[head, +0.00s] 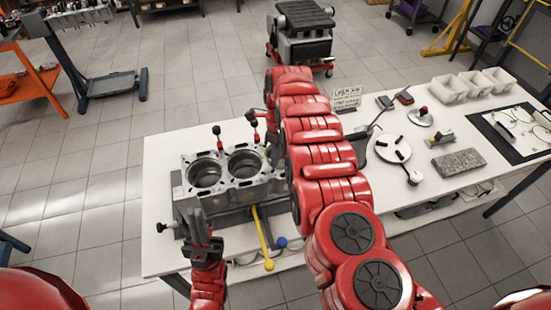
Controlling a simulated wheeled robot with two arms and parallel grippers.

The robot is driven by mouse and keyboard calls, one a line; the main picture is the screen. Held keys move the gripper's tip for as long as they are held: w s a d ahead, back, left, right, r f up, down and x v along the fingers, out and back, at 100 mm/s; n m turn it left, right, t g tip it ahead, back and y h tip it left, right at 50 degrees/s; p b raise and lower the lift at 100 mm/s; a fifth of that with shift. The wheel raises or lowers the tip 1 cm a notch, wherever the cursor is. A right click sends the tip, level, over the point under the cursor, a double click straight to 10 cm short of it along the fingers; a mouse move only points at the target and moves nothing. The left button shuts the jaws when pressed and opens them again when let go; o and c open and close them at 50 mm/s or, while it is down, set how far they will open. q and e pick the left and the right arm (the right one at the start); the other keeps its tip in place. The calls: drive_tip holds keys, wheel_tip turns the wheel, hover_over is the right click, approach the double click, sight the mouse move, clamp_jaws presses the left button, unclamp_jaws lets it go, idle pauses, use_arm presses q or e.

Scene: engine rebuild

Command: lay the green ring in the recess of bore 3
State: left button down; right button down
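The grey engine block (228,187) sits on the white workbench, with two open bores showing, a left bore (204,174) and a bore (244,163) to its right. The block's right end is hidden behind my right arm, so other bores are not seen. I cannot make out a green ring. My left gripper (197,218) is in front of the block's left front corner, fingers pointing away from me; whether they are open or shut is unclear. My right arm reaches across the block, and its gripper (271,122) is mostly hidden behind its links; its fingers cannot be made out.
To the right are a round white plate (393,148), a grey slab (458,162), white bins (448,89) and a dark mat (489,128). The bench's left end is clear.

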drive_tip(key=c, duration=1.5)
unclamp_jaws()
drive_tip(key=shift+c, duration=0.2)
drive_tip(key=o, duration=0.5)
drive_tip(key=shift+o, duration=0.2)
drive_tip(key=shift+r, duration=0.1)
drive_tip(key=shift+r+p, duration=1)
drive_tip(key=shift+r, duration=1.95)
